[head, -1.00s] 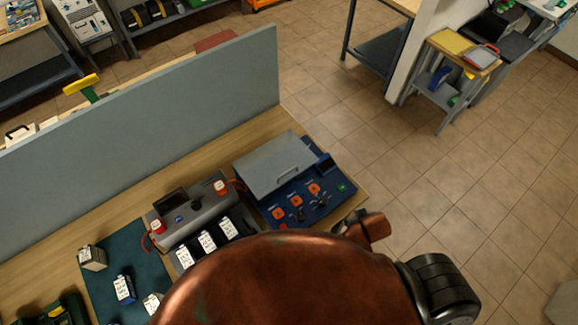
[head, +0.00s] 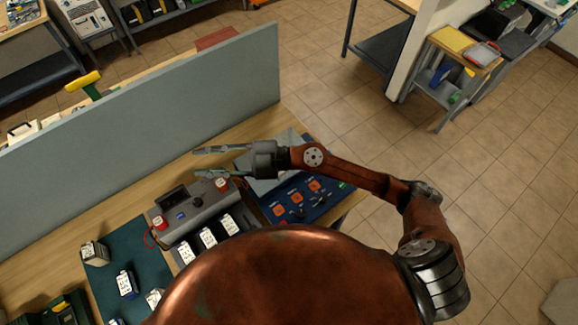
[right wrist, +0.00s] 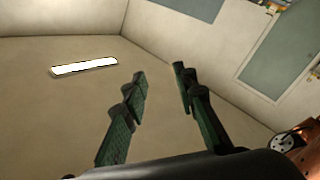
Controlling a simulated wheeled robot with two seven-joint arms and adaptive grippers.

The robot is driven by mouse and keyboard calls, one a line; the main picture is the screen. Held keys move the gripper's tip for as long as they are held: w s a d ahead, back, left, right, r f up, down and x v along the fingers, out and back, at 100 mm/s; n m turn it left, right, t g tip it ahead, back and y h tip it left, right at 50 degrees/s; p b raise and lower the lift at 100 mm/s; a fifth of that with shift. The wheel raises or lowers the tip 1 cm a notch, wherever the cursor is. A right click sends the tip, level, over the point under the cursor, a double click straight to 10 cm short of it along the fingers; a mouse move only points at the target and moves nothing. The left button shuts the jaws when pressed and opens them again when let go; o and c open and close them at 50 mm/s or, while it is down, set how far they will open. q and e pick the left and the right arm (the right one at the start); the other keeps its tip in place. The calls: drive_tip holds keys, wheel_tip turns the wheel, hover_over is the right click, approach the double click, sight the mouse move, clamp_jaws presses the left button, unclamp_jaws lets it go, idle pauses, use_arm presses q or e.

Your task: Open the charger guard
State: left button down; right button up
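The charger guard (head: 266,187) is a grey lid over the rear part of the blue charger panel (head: 318,204) at the table's right end. My right forearm and gripper cross in front of it and hide much of it, including its handle. My right gripper (head: 197,163) is open and empty, fingers pointing left, appearing over the grey battery unit beside the panel. In the right wrist view my right gripper (right wrist: 158,72) shows its two dark fingers apart, with only wall and ceiling beyond. My left gripper is not in view.
The grey unit (head: 183,213) has red-capped terminals, with white-labelled cells in front. A teal mat (head: 107,283) with battery blocks lies at left. A tall grey partition (head: 140,103) stands along the table's back. Open tiled floor lies to the right.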

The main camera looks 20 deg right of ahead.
wheel_tip(320, 180, down, 7)
drive_tip(key=s+n+g+h, duration=0.2)
drive_tip(key=s+g+h, duration=0.1)
drive_tip(key=h, duration=0.1)
drive_tip(key=m+t+h+p, duration=0.1)
drive_tip(key=m+h+p, duration=0.2)
drive_tip(key=h, duration=1.1)
hover_over(290, 176)
wheel_tip(290, 176, down, 19)
drive_tip(key=shift+w+f, duration=0.1)
drive_tip(key=shift+f, duration=0.05)
drive_tip(key=shift+w+f, duration=0.15)
drive_tip(key=shift+f, duration=0.55)
drive_tip(key=shift+c, duration=0.4)
clamp_jaws()
